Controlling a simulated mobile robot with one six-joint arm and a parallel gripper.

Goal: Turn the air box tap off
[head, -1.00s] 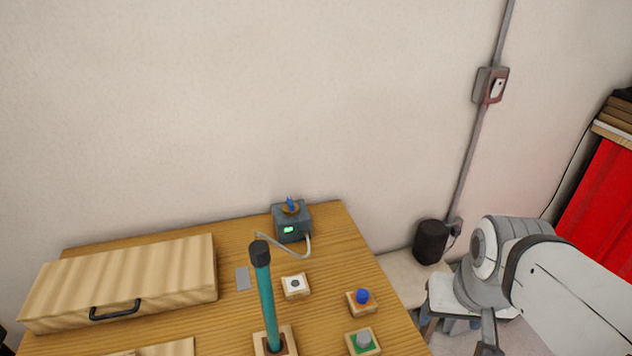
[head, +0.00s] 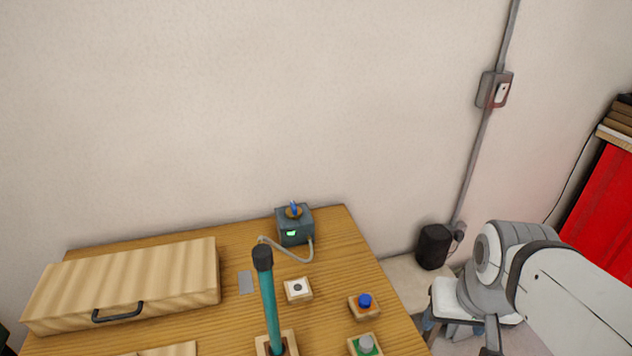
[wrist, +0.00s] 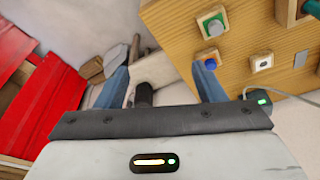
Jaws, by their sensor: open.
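The air box (head: 294,231) is a small dark grey-teal box at the back right corner of the wooden table, with a lit green display on its front. Its tap (head: 294,208) is a blue handle on a brownish round base on top. A pale hose runs from the box's right side. In the wrist view the air box (wrist: 262,108) shows only partly at the right, and I cannot make out the tap there. My gripper (wrist: 160,78) is open and empty, its two blue fingers apart, off the right side of the table and well away from the box.
A teal rod with a black cap (head: 263,258) stands upright in front of the air box. Button blocks with blue (head: 365,300), grey and dark knobs sit nearby. A wooden case (head: 130,280) lies left. A black cylinder (head: 433,247) stands right of the table.

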